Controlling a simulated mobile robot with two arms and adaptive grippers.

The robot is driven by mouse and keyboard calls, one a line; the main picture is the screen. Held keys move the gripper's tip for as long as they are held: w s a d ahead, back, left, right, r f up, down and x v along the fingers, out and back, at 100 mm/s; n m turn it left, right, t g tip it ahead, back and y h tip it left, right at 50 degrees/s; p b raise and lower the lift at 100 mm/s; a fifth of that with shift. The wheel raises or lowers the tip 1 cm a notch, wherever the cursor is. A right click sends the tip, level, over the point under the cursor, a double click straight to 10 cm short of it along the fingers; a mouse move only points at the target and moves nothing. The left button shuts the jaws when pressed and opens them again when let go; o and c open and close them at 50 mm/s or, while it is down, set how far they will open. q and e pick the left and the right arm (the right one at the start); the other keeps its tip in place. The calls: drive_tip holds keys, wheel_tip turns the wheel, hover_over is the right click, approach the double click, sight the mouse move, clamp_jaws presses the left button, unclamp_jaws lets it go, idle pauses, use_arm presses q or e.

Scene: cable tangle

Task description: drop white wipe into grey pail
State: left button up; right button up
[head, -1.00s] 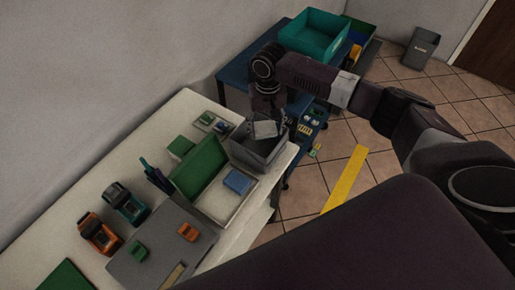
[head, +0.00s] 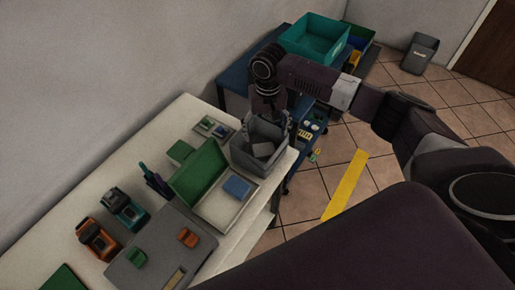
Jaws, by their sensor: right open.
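The grey pail (head: 247,160) stands at the far right end of the white bench. The white wipe (head: 263,150) shows as a pale patch inside the pail, below the rim. It looks grey in the shade, and its lower part is hard to make out. My right gripper (head: 270,116) is open and points down just above the pail's back rim, apart from the wipe. My left gripper is out of the picture.
Next to the pail, an open green-lidded box (head: 222,212) holds a blue block (head: 237,187). Orange and teal devices (head: 97,238) stand further left. A blue cart with a teal bin (head: 314,38) is behind my right arm. Tiled floor lies right.

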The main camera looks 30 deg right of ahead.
wheel_tip(320, 180, up, 11)
drive_tip(key=shift+f, duration=0.15)
idle(0.4)
